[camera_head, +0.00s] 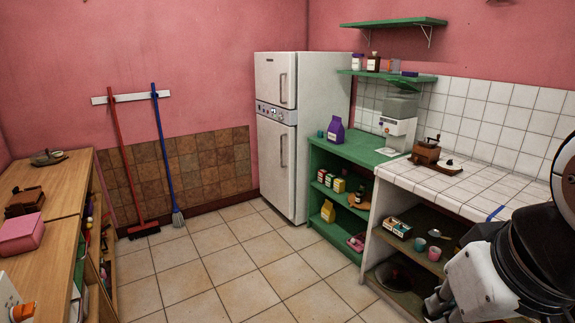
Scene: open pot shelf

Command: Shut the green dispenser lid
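A white dispenser (398,131) with a clear grey-green hopper (399,105) stands on the green counter against the tiled wall. A grey-green panel (403,84) shows at its top, just under the lower wall shelf. It looks like a raised lid, but it is too small to be sure of its angle. My gripper (433,308) is at the lower right, in front of the tiled counter and well apart from the dispenser. Only part of it shows, dark and small, so I cannot tell whether its fingers are open or shut.
The green counter (362,147) also bears a purple bag (336,130). A coffee grinder (427,153) stands on the tiled counter (459,186) to the right. A white fridge (280,140) stands at the back. The tiled floor (245,262) is clear between the counters and the wooden cabinet (55,208).

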